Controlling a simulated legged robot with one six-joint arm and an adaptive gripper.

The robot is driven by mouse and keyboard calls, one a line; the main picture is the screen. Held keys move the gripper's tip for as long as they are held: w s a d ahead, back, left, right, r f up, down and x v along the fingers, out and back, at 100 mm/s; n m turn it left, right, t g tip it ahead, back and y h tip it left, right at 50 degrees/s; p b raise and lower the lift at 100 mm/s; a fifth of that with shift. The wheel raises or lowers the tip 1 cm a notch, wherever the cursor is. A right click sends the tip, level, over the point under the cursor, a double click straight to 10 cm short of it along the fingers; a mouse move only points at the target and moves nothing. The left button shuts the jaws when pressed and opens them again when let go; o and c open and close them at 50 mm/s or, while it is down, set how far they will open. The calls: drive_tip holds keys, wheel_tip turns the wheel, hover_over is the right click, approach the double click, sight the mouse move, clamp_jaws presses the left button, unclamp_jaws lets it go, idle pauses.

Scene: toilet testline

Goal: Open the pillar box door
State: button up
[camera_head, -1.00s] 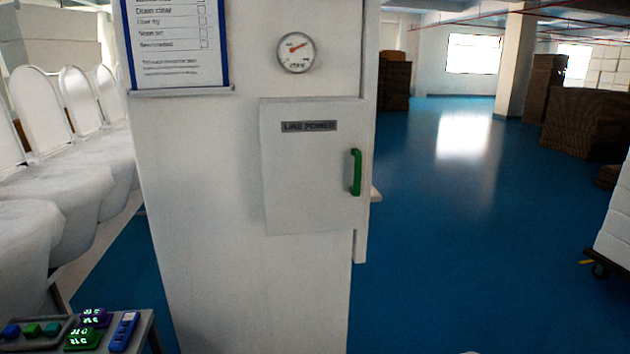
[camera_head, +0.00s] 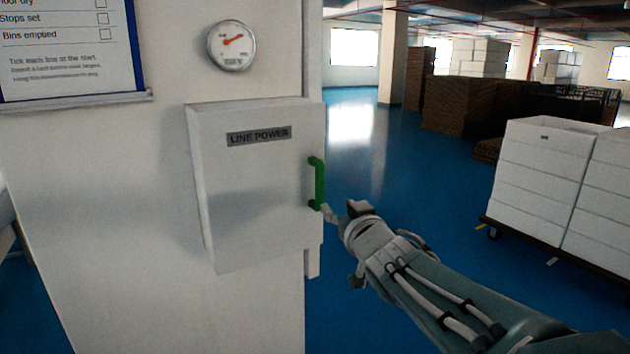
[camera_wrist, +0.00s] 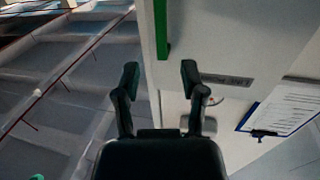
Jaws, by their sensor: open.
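The pillar box door (camera_head: 255,190) is a pale panel labelled LINE POWER on the white pillar, and it looks shut. Its green upright handle (camera_head: 318,184) is on the door's right side. My gripper (camera_head: 333,211) reaches in from the lower right, close by the handle's lower end. In the wrist view my gripper's two dark fingers (camera_wrist: 160,72) are spread apart. The green handle (camera_wrist: 161,30) shows there just beyond and between the fingertips. Nothing is held, and I cannot tell whether a finger touches the handle.
A round gauge (camera_head: 232,46) and a checklist board (camera_head: 72,48) are on the pillar (camera_head: 150,270) above the door. To the right, a trolley with stacked white boxes (camera_head: 545,170) stands on the blue floor. Brown stacks (camera_head: 465,105) stand farther back. The floor behind my arm is open.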

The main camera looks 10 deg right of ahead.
sight(320, 186)
drive_tip(key=w, duration=0.3)
drive_tip(key=w+a, duration=0.1)
drive_tip(key=w, duration=0.6)
drive_tip(key=shift+w+a+r, duration=0.2)
drive_tip(key=shift+w+a, duration=0.05)
drive_tip(key=shift+a, duration=0.1)
drive_tip(key=shift+w+d, duration=0.15)
drive_tip(key=shift+w, duration=0.15)
drive_tip(key=shift+d, duration=0.15)
clamp_jaws()
